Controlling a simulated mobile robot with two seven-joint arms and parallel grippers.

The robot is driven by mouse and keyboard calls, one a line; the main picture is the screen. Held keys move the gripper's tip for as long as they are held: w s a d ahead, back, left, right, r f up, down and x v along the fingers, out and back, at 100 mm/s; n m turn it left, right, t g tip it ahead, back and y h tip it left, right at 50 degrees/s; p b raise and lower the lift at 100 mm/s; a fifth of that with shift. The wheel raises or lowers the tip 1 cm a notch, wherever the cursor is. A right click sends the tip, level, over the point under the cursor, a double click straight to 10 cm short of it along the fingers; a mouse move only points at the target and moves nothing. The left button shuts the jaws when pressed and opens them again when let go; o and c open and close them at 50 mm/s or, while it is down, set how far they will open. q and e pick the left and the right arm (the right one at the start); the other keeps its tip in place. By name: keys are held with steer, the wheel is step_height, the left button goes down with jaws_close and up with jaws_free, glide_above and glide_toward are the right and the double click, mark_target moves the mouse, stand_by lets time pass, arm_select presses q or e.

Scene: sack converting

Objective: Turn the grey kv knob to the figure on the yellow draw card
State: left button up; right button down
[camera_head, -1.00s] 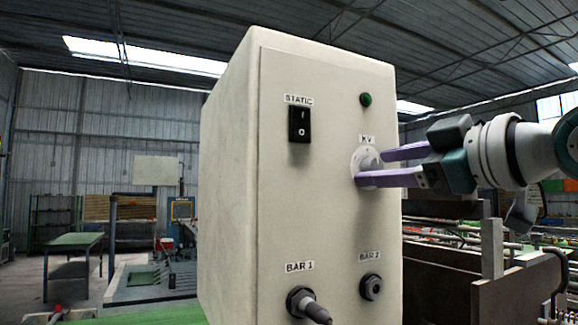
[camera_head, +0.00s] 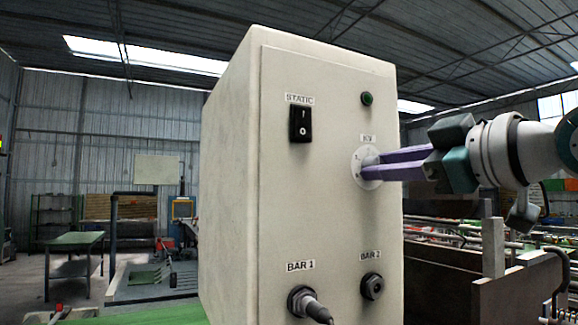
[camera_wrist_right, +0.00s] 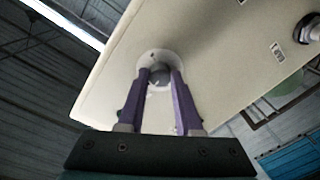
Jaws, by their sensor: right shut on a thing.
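The grey kv knob (camera_wrist_right: 160,76) sits on a round white dial (camera_head: 357,160) under the KV label (camera_head: 368,138) on the front of a cream cabinet (camera_head: 225,180). My right gripper (camera_head: 372,165) comes in from the right with its purple fingers shut on the knob. In the right wrist view the fingers (camera_wrist_right: 161,76) stand on either side of the knob. The fingers hide most of the knob and part of the dial, and the dial's figures are too small to read. I see no yellow draw card. My left gripper is not in view.
The cabinet front also bears a black STATIC switch (camera_head: 300,124), a green lamp (camera_head: 367,98), a BAR 1 socket with a plug (camera_head: 309,304) and an empty BAR 2 socket (camera_head: 372,286). A machine frame (camera_head: 490,250) stands at the right.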

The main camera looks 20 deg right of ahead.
steer(key=shift+m, duration=0.3)
steer(key=shift+f+m+h+p, duration=0.1)
steer(key=shift+m+h+p, duration=0.2)
steer(key=shift+m+p, duration=4.2)
steer(key=m+b, duration=0.2)
steer(key=shift+m, duration=0.3)
steer(key=c, duration=0.6)
jaws_free()
steer(key=shift+t, duration=0.3)
